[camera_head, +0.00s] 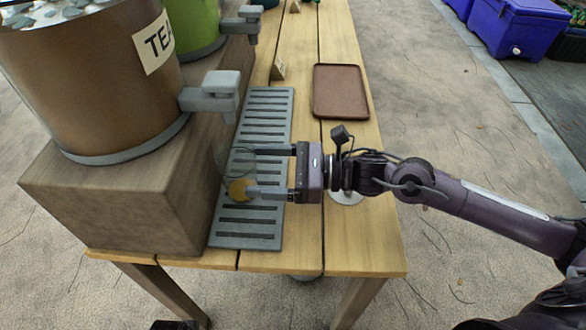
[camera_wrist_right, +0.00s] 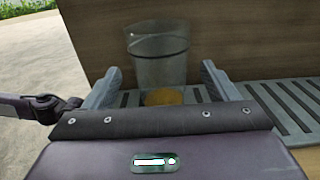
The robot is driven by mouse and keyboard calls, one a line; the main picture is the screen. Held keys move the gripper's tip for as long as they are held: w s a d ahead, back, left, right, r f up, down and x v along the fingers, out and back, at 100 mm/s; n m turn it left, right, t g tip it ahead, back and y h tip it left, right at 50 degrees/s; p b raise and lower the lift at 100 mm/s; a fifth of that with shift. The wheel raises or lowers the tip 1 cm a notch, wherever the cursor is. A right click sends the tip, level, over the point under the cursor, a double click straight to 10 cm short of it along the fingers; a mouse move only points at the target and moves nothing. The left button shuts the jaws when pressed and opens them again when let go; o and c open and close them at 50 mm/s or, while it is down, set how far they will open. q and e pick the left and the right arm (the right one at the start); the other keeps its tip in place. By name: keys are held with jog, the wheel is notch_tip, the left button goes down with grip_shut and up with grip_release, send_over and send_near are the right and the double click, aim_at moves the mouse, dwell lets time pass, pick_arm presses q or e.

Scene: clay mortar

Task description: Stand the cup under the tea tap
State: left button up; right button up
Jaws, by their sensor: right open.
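A clear, see-through cup (camera_wrist_right: 158,55) stands upright on the grey slotted drip tray (camera_head: 262,130), close to the wooden block; it shows only faintly in the head view (camera_head: 234,163). A round orange-yellow patch shows at its base; I cannot tell whether it is inside the cup or in front of it. My right gripper (camera_head: 250,170) is open, its two fingers on either side of the cup, with no clear grip on it. The grey tea tap (camera_head: 212,92) juts from the brown drum labelled TEA (camera_head: 95,75), above the tray. My left gripper is not seen.
The wooden block (camera_head: 120,200) carries the drum and walls off the tray's left side. A green drum with another tap (camera_head: 240,24) stands farther back. A brown tray (camera_head: 340,90) and a small card (camera_head: 278,69) lie on the table (camera_head: 375,235). The front right table corner is clear.

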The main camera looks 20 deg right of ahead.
jog(key=v, duration=0.5)
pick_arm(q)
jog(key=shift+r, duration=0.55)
pick_arm(e)
jog(key=shift+d, duration=0.2)
